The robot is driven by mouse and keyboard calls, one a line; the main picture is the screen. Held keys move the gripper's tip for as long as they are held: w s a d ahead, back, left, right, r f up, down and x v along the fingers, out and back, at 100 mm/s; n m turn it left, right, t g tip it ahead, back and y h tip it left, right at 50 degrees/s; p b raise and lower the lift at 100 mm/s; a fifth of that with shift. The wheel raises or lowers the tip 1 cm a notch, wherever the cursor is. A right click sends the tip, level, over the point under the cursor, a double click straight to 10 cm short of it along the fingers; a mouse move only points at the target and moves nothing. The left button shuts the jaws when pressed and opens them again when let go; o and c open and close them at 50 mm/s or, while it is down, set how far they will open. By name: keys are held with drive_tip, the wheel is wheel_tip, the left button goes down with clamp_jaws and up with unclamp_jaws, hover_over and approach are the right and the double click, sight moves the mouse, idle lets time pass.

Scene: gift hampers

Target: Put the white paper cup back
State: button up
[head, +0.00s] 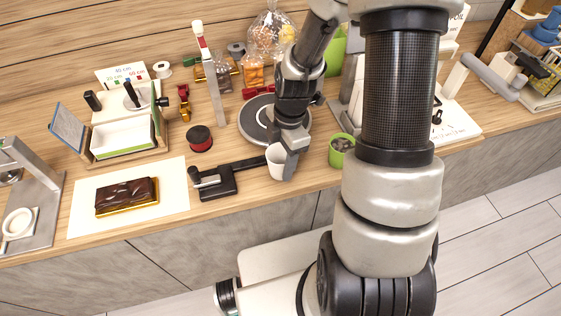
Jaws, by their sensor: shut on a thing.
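The white paper cup (277,160) is upright near the front edge of the wooden counter, right of a black lever tool. My gripper (287,158) comes down from above and is shut on the cup, with a finger over its right side. The cup's far side is hidden by the gripper. I cannot tell whether its base touches the counter.
A green cup (341,150) stands close on the right. The black lever tool (215,182) is on the left, and a round grey turntable (258,122) is behind. A chocolate cake (127,197) lies on white paper (172,190) further left.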

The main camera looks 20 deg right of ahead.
drive_tip(key=shift+f, duration=0.5)
drive_tip(key=shift+f, duration=0.2)
drive_tip(key=o, duration=1.1)
drive_tip(key=shift+o, duration=0.2)
drive_tip(key=shift+r, duration=0.1)
drive_tip(key=r, duration=0.4)
drive_tip(key=d+r, duration=0.1)
drive_tip(key=r, duration=0.3)
drive_tip(key=r+p, duration=0.1)
drive_tip(key=r, duration=0.3)
drive_tip(key=shift+w+d+r, duration=0.1)
drive_tip(key=shift+d, duration=0.15)
